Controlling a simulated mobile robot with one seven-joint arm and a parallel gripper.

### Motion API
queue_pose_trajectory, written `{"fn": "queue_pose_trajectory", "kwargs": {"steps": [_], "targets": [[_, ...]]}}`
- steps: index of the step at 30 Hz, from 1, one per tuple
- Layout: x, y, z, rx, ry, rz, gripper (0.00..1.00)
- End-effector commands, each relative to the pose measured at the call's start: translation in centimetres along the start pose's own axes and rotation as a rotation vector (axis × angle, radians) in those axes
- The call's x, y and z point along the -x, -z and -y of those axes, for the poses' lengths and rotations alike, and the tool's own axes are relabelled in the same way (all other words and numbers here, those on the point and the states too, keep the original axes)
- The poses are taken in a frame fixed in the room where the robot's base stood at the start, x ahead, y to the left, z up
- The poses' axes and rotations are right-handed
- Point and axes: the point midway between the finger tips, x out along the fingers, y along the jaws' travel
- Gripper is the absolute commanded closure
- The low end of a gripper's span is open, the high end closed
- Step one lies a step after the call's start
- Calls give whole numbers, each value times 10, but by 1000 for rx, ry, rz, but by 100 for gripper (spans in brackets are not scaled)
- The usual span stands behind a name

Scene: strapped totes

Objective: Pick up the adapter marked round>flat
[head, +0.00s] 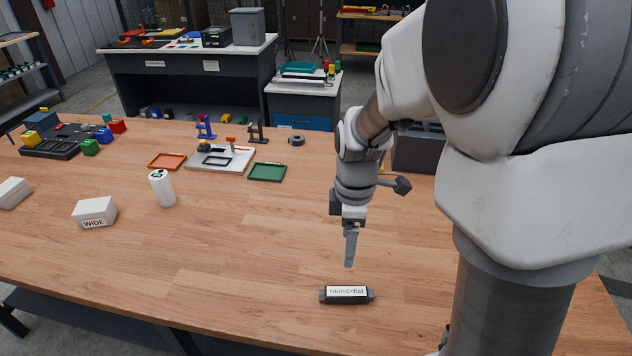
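The adapter marked round>flat (346,301) lies on the wooden table near its front edge. It is a short dark bar with grey ends and a white label on top. My gripper (349,264) points down above and just behind the adapter, apart from it. The fingers are seen edge-on and look like one narrow strip, so the gap between them is hidden. No object shows at the fingertips.
A white block marked WIDE (95,212), another white block (14,193) and a white cylinder (163,189) stand at left. An orange tray (167,162) and a green tray (267,173) lie farther back. The table (230,270) around the adapter is clear.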

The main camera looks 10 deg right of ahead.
Motion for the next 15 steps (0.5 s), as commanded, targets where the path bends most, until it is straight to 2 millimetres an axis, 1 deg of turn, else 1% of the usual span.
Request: {"fn": "queue_pose_trajectory", "kwargs": {"steps": [5,15], "targets": [[-20,0,-1,35,14,9,22],[-91,-2,0,33,14,10,22]]}}
